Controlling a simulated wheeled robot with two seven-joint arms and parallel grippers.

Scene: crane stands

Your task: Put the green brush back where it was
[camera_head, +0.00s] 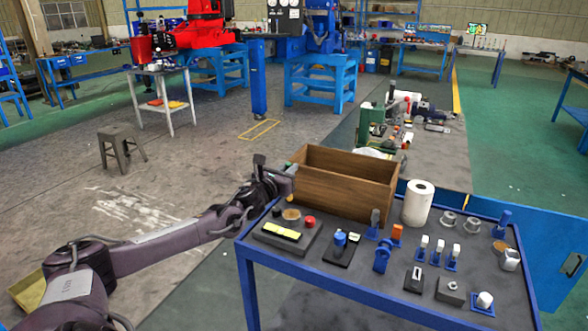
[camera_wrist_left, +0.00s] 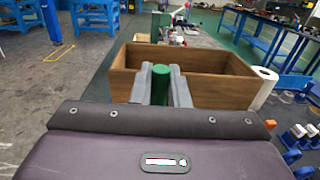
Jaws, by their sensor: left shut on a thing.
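The green brush (camera_wrist_left: 160,88) shows in the left wrist view as a dark green, round-topped piece between the two grey fingers. My left gripper (camera_head: 283,179) is shut on it, with a finger on either side. The lower part of the brush is hidden behind my gripper body. In the head view the gripper is at the left end of the wooden box (camera_head: 340,192), near the blue table's back left corner, and I cannot make out the brush there. My right gripper is in neither view.
The blue table (camera_head: 330,276) has a dark top with blue stands, small blocks, a red ball (camera_head: 310,222) and a black tray with a yellow piece (camera_head: 281,230). A white paper roll (camera_head: 418,203) stands right of the box. Open floor lies left of the table.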

